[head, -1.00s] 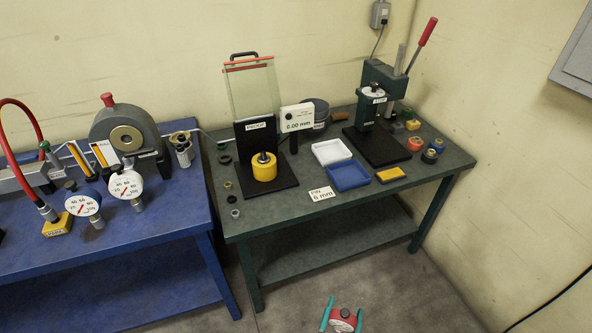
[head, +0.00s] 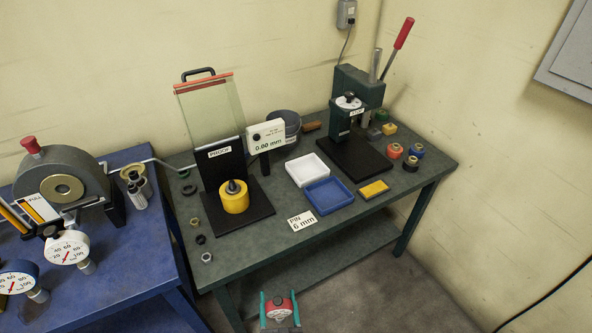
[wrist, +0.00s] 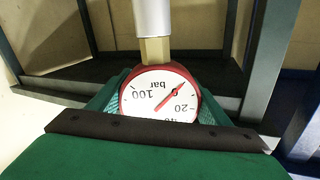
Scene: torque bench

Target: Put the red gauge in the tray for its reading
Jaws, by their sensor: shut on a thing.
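My gripper (head: 280,309) is at the bottom of the head view, in front of the green bench, its teal fingers shut on the red gauge (head: 279,313). In the wrist view the red gauge (wrist: 150,86) has a red rim, a white dial marked in bar that appears upside down, and a brass and grey stem pointing up. Its red needle lies toward upper right; I cannot tell the exact reading. All three look empty.
The green bench (head: 245,255) also holds a guarded press with a yellow cylinder (head: 234,200), a 0.00 mm display (head: 266,137), a lever press (head: 362,105) and a PIN 6 mm card (head: 302,221).

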